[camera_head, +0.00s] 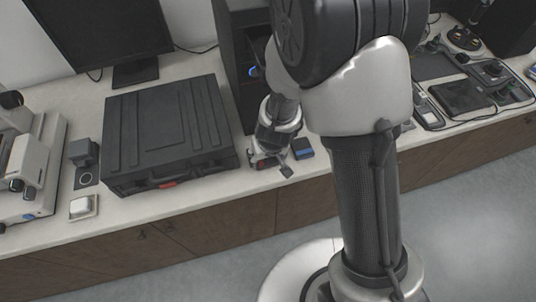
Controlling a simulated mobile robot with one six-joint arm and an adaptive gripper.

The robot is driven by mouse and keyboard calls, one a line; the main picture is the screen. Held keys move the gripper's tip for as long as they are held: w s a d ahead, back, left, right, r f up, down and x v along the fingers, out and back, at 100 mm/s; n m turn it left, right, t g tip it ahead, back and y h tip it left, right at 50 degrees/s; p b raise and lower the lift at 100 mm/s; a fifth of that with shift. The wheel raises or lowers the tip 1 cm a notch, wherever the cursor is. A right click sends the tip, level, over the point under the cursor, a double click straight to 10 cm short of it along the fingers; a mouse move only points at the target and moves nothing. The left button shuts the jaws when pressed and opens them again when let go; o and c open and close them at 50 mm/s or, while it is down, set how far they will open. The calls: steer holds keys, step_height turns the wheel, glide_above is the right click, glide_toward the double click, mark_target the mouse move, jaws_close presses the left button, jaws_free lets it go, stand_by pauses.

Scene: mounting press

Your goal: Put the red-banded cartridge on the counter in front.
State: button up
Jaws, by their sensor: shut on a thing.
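My gripper (271,165) is low over the front part of the counter (213,198), just right of the black case. It is shut on a small dark thing with a touch of red (262,163), which fits the red-banded cartridge. The fingers hide much of it, and its band is too small to make out clearly. I cannot tell whether it touches the counter top.
A black case (170,128) with a red latch lies left of my gripper. A dark tower (237,60) stands behind. The counter's front edge is near; bare counter runs before the case.

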steer(key=shift+w+f, duration=0.1)
steer(key=shift+w, duration=0.35)
steer(key=shift+s+a, duration=0.1)
steer(key=shift+s, duration=0.2)
steer(key=o, duration=1.2)
steer(key=shift+f, duration=0.1)
steer(key=p+v, duration=0.9)
steer(key=v, duration=0.3)
steer(key=shift+r, duration=0.2)
